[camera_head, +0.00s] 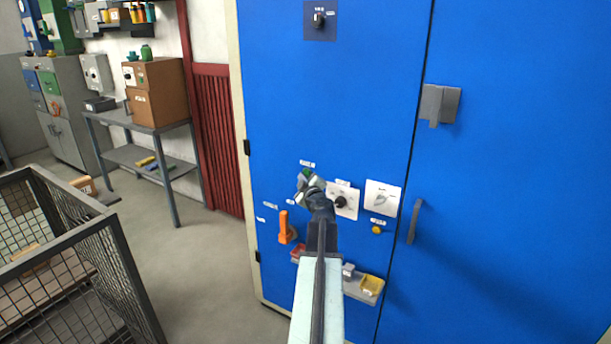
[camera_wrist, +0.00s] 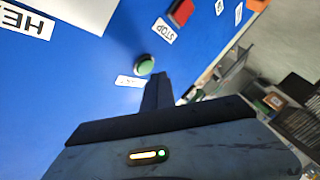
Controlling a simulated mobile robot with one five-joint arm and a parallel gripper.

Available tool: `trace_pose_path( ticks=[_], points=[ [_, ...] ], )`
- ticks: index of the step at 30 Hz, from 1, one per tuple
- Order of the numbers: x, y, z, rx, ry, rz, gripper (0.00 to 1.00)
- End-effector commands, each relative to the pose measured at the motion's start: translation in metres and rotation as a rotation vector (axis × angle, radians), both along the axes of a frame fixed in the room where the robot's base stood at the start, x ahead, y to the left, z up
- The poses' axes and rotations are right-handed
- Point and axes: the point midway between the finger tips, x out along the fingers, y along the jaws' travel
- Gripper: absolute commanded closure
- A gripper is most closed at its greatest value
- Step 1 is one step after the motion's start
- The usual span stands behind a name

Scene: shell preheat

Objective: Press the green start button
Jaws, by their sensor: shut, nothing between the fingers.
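The green start button (camera_wrist: 145,65) is a round domed button on the blue cabinet door, with a white label (camera_wrist: 130,81) beside it. In the head view the green of the button (camera_head: 307,173) shows at the tip of my gripper (camera_head: 309,184), partly hidden by it. In the wrist view my gripper (camera_wrist: 158,88) is shut and empty, its dark fingertips just below and right of the button. A small gap shows in the picture between tips and button; I cannot tell the depth between them.
The blue cabinet (camera_head: 330,100) also carries a dial plate (camera_head: 343,201), a switch plate (camera_head: 382,198), an orange lever (camera_head: 286,228), a yellow button (camera_head: 376,230) and a small tray (camera_head: 358,291). A STOP label (camera_wrist: 162,31) sits near a red part (camera_wrist: 181,12). A wire cart (camera_head: 125,260) stands left.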

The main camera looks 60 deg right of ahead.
Motion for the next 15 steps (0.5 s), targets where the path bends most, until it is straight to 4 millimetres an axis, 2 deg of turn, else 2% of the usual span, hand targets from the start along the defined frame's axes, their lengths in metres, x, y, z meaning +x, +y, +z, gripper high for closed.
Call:
trace_pose_path(
  ticks=[8,15],
  points=[
    [0.000,0.002,0.000,0.000,0.000,0.000,1.00],
    [-0.001,0.024,0.000,-0.001,0.001,0.000,1.00]
  ],
)
